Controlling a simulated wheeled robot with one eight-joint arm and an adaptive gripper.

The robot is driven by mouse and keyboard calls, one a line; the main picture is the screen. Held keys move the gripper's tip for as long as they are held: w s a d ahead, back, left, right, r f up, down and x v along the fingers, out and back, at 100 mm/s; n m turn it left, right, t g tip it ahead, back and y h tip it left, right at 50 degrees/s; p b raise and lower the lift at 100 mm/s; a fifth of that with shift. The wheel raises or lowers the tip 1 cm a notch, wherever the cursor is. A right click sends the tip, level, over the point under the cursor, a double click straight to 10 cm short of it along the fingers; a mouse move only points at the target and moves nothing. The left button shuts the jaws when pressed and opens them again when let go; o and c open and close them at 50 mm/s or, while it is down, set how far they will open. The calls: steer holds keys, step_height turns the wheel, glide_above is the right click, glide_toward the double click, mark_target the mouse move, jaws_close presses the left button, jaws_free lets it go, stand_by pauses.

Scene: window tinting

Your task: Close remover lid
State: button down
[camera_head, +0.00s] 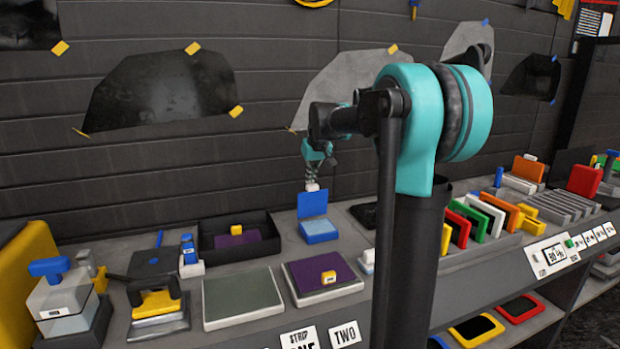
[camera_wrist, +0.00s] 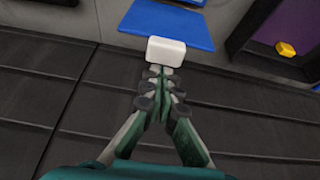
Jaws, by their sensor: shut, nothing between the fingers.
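The remover box (camera_head: 320,236) is a small light-blue container on the bench. Its blue lid (camera_head: 312,204) stands up, open, at the back of the box. A white tab (camera_head: 312,187) sits on the lid's top edge. In the wrist view the blue lid (camera_wrist: 168,22) is at the top, with the white tab (camera_wrist: 166,51) in front of it. My gripper (camera_head: 313,180) is just above and behind the tab. In the wrist view my gripper (camera_wrist: 160,72) has its fingers together, very close to the tab; I cannot tell whether they touch it.
A dark tray (camera_head: 272,222) holding a purple sheet and yellow block stands left of the box. A purple pad (camera_head: 305,280) lies in front. Coloured cards in a rack (camera_head: 480,240) stand to the right. The dark slatted wall (camera_head: 260,165) is close behind my gripper.

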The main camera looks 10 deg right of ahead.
steer(key=shift+s, duration=0.1)
steer(key=shift+s+d+t, duration=0.25)
steer(key=shift+s+t, duration=0.55)
steer(key=shift+s, duration=0.3)
steer(key=s+f+t, duration=0.2)
steer(key=s+f, duration=0.1)
steer(key=s, duration=0.1)
steer(key=s+d+f+t+y, duration=0.1)
steer(key=s+f+t, duration=0.1)
steer(key=s+f, duration=0.1)
steer(key=s+d+f+t, duration=0.1)
steer(key=s+f+t, duration=0.1)
steer(key=s, duration=0.3)
steer(key=shift+s+d+f, duration=0.25)
steer(key=shift+s+f, duration=0.1)
steer(key=shift+f, duration=0.2)
steer(key=shift+s+f, duration=0.35)
steer(key=shift+f, duration=0.3)
steer(key=shift+s+f, duration=0.35)
steer(key=shift+f, duration=0.25)
steer(key=shift+w+r, duration=0.1)
steer(key=shift+w, duration=0.4)
steer(key=shift+w+r, duration=0.1)
steer(key=shift+r, duration=0.05)
